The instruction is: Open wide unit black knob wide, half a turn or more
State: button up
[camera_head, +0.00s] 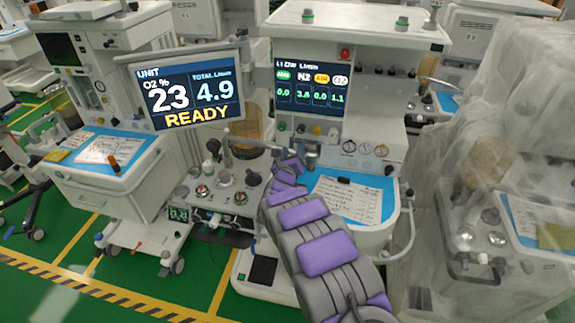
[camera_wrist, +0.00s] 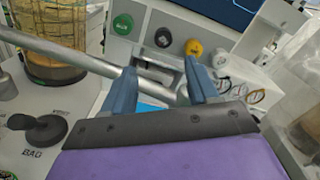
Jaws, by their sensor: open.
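The wide unit (camera_head: 372,45) stands right of centre in the head view, with a screen of four-coloured flow readings (camera_head: 310,88). In the wrist view, its black knob (camera_wrist: 164,37) sits in a row between a green knob (camera_wrist: 123,24) and a yellow knob (camera_wrist: 194,47), with a pale grey knob (camera_wrist: 220,60) at the right end. My gripper (camera_wrist: 157,68) is open, with its two blue-grey fingers apart and nothing visibly held. The black knob appears beyond the fingertips, between them sideways and a little higher in the picture. I see no contact. In the head view my arm largely hides the gripper.
A metal tube (camera_wrist: 68,54) crosses the wrist view, passing close to the fingers. A glass canister (camera_wrist: 52,45) and a black BAG lever (camera_wrist: 45,130) are at left, gauges (camera_wrist: 240,92) at right. A plastic-draped cart (camera_head: 480,130) stands right; another unit (camera_head: 110,165) stands left.

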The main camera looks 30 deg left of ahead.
jog(key=v, duration=0.7)
jog(key=shift+p, duration=0.35)
jog(key=shift+f, duration=0.1)
